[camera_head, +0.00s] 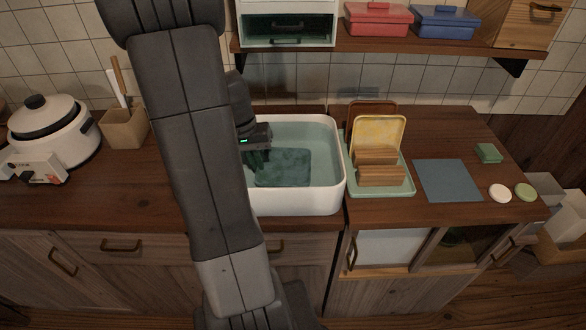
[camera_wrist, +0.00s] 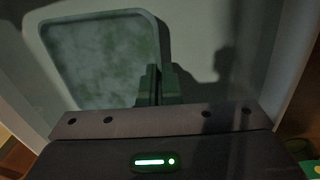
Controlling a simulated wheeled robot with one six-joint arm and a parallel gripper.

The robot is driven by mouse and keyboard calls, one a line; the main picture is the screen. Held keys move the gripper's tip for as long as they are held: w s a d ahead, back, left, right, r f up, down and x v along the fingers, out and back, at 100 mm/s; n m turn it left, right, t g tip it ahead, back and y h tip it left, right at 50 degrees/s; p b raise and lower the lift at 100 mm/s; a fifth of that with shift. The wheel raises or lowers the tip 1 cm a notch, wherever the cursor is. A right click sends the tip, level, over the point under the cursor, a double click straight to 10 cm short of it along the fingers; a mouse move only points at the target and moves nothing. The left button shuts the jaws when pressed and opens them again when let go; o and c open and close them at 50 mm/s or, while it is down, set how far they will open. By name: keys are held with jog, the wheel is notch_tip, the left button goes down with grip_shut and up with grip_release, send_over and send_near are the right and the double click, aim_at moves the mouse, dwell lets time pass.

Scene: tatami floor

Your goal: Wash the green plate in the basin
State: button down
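The green plate (camera_head: 284,168) is square with rounded corners and lies low in the water of the white basin (camera_head: 343,165). In the wrist view the plate (camera_wrist: 100,60) shows a blotchy, mottled face and a pale rim. My gripper (camera_head: 257,160) reaches down into the basin at the plate's left side in the head view. In the wrist view its fingers (camera_wrist: 158,86) are close together across the plate's rim and look shut on it. The fingertips are dark and partly hidden.
Right of the basin, a pale green tray (camera_head: 408,188) holds a wooden rack (camera_head: 380,176) with a yellow plate (camera_head: 392,128). A blue-grey mat (camera_head: 448,181), a green sponge-like block (camera_head: 488,153) and two small round pieces lie farther right. A rice cooker (camera_head: 60,135) stands left; a shelf (camera_head: 400,45) hangs above.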

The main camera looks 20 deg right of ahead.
aim_at(277, 168)
dwell(0.3)
jog(key=shift+s+d, duration=0.25)
jog(key=shift+d, duration=0.55)
jog(key=shift+s+d, duration=0.2)
jog(key=shift+d, duration=0.55)
jog(key=shift+s+d, duration=0.25)
jog(key=shift+d, duration=0.55)
jog(key=shift+w+a, duration=0.25)
jog(key=shift+a, duration=0.55)
jog(key=shift+w+a, duration=0.25)
jog(key=shift+a, duration=0.6)
jog(key=shift+w+a, duration=0.25)
jog(key=shift+a, duration=0.55)
jog(key=shift+d, duration=0.1)
jog(key=shift+s+d, duration=0.25)
jog(key=shift+d, duration=0.55)
jog(key=shift+s+d, duration=0.25)
jog(key=shift+d, duration=0.5)
jog(key=shift+s+d, duration=0.25)
jog(key=shift+d, duration=0.55)
jog(key=shift+a, duration=0.15)
